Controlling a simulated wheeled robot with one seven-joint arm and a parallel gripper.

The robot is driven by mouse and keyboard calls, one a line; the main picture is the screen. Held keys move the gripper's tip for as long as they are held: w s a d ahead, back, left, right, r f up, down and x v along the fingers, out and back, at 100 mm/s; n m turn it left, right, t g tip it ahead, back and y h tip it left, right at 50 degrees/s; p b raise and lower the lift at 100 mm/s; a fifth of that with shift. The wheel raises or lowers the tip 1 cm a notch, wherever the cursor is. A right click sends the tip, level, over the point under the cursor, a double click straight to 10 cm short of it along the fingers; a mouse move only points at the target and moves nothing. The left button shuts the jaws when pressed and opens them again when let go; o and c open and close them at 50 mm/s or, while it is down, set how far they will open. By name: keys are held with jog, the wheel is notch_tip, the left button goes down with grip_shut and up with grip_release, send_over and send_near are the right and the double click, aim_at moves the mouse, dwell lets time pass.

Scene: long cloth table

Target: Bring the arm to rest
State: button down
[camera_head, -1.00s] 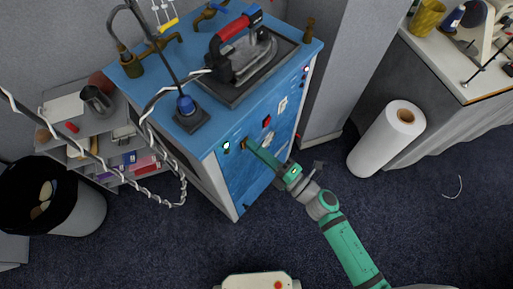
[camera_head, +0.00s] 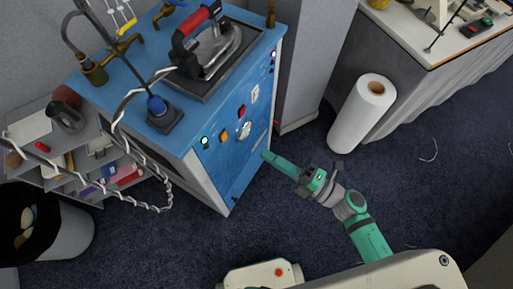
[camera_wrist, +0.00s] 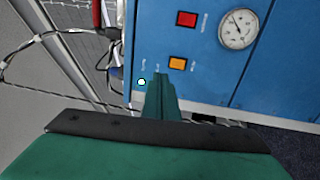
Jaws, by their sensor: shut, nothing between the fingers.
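My green gripper (camera_head: 266,155) is shut and empty in the head view. Its fingers point up and left toward the front of the blue cabinet (camera_head: 222,170), near the right edge of that front face. In the wrist view the closed fingers (camera_wrist: 160,84) stand in front of the cabinet's panel. They overlap the panel below an orange button (camera_wrist: 177,63) and beside a small lit lamp (camera_wrist: 141,82). I cannot tell the exact gap between fingertips and panel, but in the head view they look apart from it. My arm (camera_head: 365,235) reaches in from the lower right.
An iron (camera_head: 208,50) sits on top of the cabinet. A white roll (camera_head: 357,120) stands to the right by a cloth-covered table (camera_head: 430,95). Dark floor is open at right.

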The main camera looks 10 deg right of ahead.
jog(key=shift+s+d+r, duration=0.1)
jog(key=shift+s+d, duration=0.35)
jog(key=shift+s, duration=0.1)
jog(key=s+a+f+m+t+h, duration=0.4)
jog(key=s+m+h, duration=0.6)
jog(key=m, duration=0.5)
jog(key=s+a+f+m+g+h, duration=0.1)
jog(key=s+a+m+g+h, duration=0.1)
jog(key=s+a+m, duration=0.3)
jog(key=a+m+h, duration=0.1)
jog(key=a+m, duration=0.2)
jog(key=m, duration=0.4)
jog(key=shift+s+a+f+g+h, duration=0.15)
jog(key=shift+s+f+g+h, duration=0.15)
jog(key=shift+s+h, duration=0.1)
jog(key=shift+w, duration=0.1)
